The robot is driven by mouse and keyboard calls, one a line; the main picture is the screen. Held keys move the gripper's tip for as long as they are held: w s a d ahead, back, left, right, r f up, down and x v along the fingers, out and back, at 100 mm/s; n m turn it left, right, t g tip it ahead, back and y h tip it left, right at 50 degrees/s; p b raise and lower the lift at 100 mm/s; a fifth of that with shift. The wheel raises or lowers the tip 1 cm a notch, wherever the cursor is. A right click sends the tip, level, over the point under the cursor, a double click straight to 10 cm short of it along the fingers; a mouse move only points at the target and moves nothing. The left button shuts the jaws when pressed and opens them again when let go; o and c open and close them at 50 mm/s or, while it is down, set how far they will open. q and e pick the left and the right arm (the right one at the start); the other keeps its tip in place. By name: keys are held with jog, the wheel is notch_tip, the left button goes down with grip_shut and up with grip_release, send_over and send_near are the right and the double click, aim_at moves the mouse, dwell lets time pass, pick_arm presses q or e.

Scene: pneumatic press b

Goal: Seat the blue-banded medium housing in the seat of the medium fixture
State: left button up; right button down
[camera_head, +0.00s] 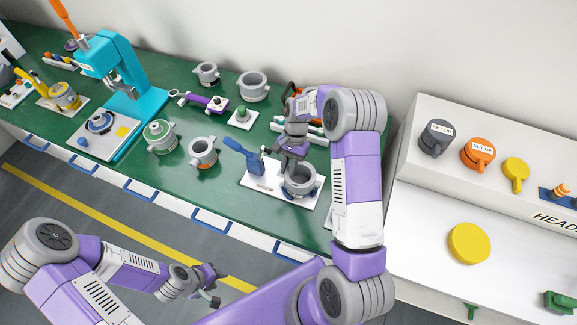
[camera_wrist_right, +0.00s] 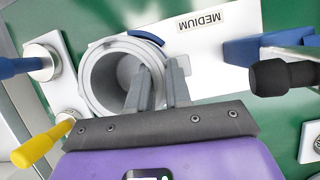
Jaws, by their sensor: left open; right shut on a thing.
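The medium housing (camera_head: 301,184), a grey open-topped cylinder, is at the seat end of the medium fixture (camera_head: 262,183). The fixture is a white plate with a blue lever clamp (camera_head: 243,155) and the label MEDIUM in the right wrist view (camera_wrist_right: 199,22). My right gripper (camera_head: 291,163) is shut on the housing's wall, one finger inside the bore (camera_wrist_right: 118,72) and one outside. Blue curved pieces (camera_wrist_right: 147,37) show beside the housing; whether it rests fully down is hidden. My left gripper (camera_head: 213,283) is open and empty, off the table's front.
A turquoise press (camera_head: 125,75) stands at the left. Grey housings with green (camera_head: 159,136) and orange (camera_head: 203,152) bands stand left of the fixture. More housings and small fixtures line the back. A white cabinet (camera_head: 400,200) is at the right.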

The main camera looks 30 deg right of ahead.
jog(key=c, duration=1)
grip_release()
jog(key=v, duration=0.7)
jog(key=shift+d+r+p, duration=0.1)
jog(key=shift+r+p, duration=0.2)
jog(key=shift+p, duration=0.1)
jog(key=shift+r, duration=0.1)
